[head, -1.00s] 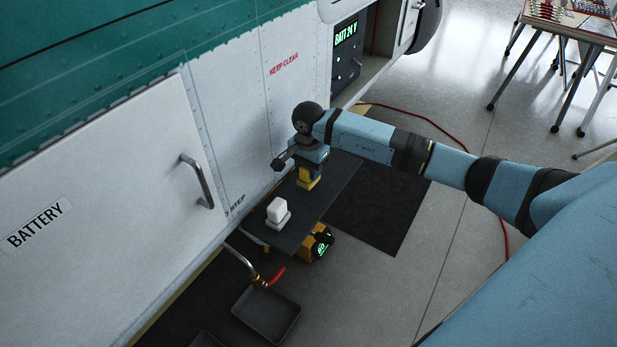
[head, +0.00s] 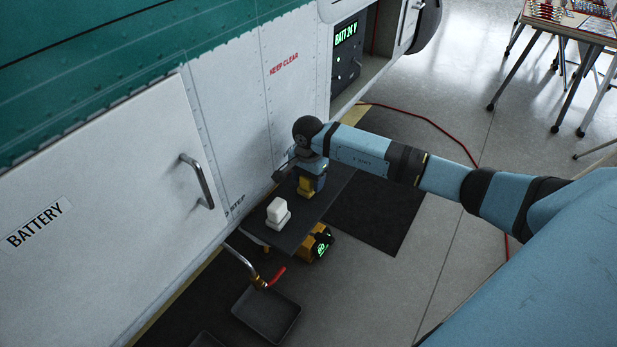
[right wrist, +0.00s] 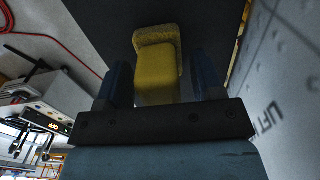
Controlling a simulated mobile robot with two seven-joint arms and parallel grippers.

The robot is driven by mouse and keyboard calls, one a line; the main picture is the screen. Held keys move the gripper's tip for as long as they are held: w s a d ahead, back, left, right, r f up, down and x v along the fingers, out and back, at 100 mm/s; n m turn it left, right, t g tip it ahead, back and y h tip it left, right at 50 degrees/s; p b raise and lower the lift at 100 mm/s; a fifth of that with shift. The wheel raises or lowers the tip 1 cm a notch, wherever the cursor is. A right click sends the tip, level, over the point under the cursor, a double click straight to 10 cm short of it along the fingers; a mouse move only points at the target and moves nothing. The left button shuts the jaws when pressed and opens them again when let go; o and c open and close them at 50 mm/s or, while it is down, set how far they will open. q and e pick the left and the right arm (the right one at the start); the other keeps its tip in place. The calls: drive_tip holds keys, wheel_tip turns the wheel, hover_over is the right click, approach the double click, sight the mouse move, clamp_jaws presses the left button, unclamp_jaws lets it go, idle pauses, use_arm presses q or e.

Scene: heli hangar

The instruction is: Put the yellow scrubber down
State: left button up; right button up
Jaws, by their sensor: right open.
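The yellow scrubber (head: 305,187) stands on the dark shelf (head: 325,200) beside the helicopter's white side. In the right wrist view the yellow scrubber (right wrist: 158,80) is a block with a wider, rough end against the dark surface. My right gripper (head: 309,183) is low over the shelf, pointing down. Its two blue fingers stand either side of the scrubber, open, with a gap visible on at least the right side. The scrubber's upper part is hidden by the gripper in the head view. My left gripper is out of view.
A white block on a pale base (head: 277,212) sits on the near part of the shelf. A yellow-black device with a green display (head: 319,244) is below the shelf edge. A black tray (head: 266,314) lies on the floor. The BATTERY door handle (head: 198,181) juts out at left.

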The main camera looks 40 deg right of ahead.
wheel_tip(320, 180, up, 13)
drive_tip(key=s+a+f+y, duration=0.1)
drive_tip(key=a+y, duration=0.1)
drive_tip(key=a, duration=0.2)
drive_tip(key=s+a+f+m+y, duration=0.1)
drive_tip(key=s+a+f+y, duration=0.1)
drive_tip(key=a, duration=0.3)
drive_tip(key=s+a+f+y, duration=0.1)
drive_tip(key=a+y, duration=0.1)
drive_tip(key=a, duration=0.2)
drive_tip(key=shift+s+a+f+m+g+y, duration=0.15)
drive_tip(key=shift+a+f+m+g+y, duration=0.1)
drive_tip(key=shift+a+m+g+y, duration=0.15)
drive_tip(key=s+a+r+m+t+y, duration=0.2)
drive_tip(key=s+a+m+y, duration=0.1)
drive_tip(key=a+m+y, duration=0.3)
drive_tip(key=s+a+r+m+t+y, duration=0.1)
drive_tip(key=s+a+m+t+y, duration=0.15)
drive_tip(key=a+m+y, duration=0.35)
drive_tip(key=s+d+f+n+t+h, duration=0.3)
drive_tip(key=s+f+n+h, duration=0.4)
drive_tip(key=n, duration=0.8)
drive_tip(key=s+d+f+n+t+h, duration=0.3)
drive_tip(key=s+d+f+n+h, duration=0.2)
drive_tip(key=s+f+n+h, duration=0.3)
wheel_tip(320, 180, down, 3)
drive_tip(key=s+n, duration=0.1)
drive_tip(key=n, duration=0.6)
drive_tip(key=shift+s+t, duration=0.2)
drive_tip(key=shift+t, duration=0.15)
